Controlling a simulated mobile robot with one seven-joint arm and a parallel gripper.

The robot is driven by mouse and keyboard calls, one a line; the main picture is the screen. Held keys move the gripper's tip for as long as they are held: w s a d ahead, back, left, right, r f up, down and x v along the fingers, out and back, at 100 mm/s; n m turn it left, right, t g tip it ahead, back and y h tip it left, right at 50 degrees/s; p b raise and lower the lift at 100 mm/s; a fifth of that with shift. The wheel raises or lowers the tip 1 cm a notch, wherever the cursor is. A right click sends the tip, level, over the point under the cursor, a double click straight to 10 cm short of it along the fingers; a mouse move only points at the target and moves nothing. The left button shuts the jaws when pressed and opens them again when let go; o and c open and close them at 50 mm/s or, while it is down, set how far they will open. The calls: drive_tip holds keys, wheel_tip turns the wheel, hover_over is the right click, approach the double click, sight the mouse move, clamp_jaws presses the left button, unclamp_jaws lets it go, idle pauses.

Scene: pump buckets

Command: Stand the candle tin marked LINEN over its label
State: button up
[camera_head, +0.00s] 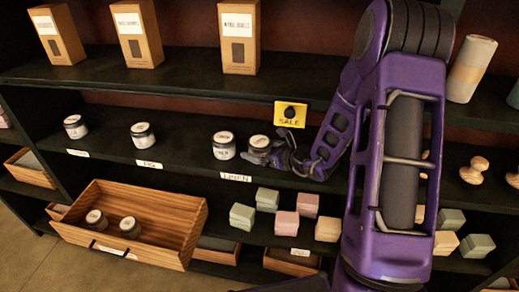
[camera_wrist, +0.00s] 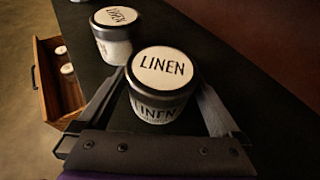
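A white candle tin with a dark lid rim, marked LINEN (camera_wrist: 162,72), stands upright on the dark middle shelf; it also shows in the head view (camera_head: 259,142). My gripper (camera_head: 272,155) reaches in from the right at this tin. In the wrist view its two fingers (camera_wrist: 160,100) lie on either side of the tin, close to its walls; contact is unclear. A second tin (camera_wrist: 115,32), whose lid also seems to read LINEN, stands just beside it, at left in the head view (camera_head: 223,146). The LINEN label (camera_head: 236,176) is on the shelf's front edge, below and between these tins.
Two more tins (camera_head: 75,126) (camera_head: 142,135) stand further left above their own labels. An open wooden drawer (camera_head: 180,235) holding two tins juts out below. A yellow SALE sign (camera_head: 290,114) hangs above my gripper. Boxes (camera_head: 239,35) stand on the upper shelf; coloured blocks (camera_head: 285,222) lie below.

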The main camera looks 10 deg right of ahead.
drive_tip(key=shift+s+d+r, duration=0.1)
drive_tip(key=shift+s+r, duration=0.05)
drive_tip(key=shift+r, duration=0.15)
drive_tip(key=p+v, duration=0.1)
drive_tip(key=v, duration=1)
drive_tip(key=shift+s+d, duration=0.15)
drive_tip(key=shift+s, duration=0.15)
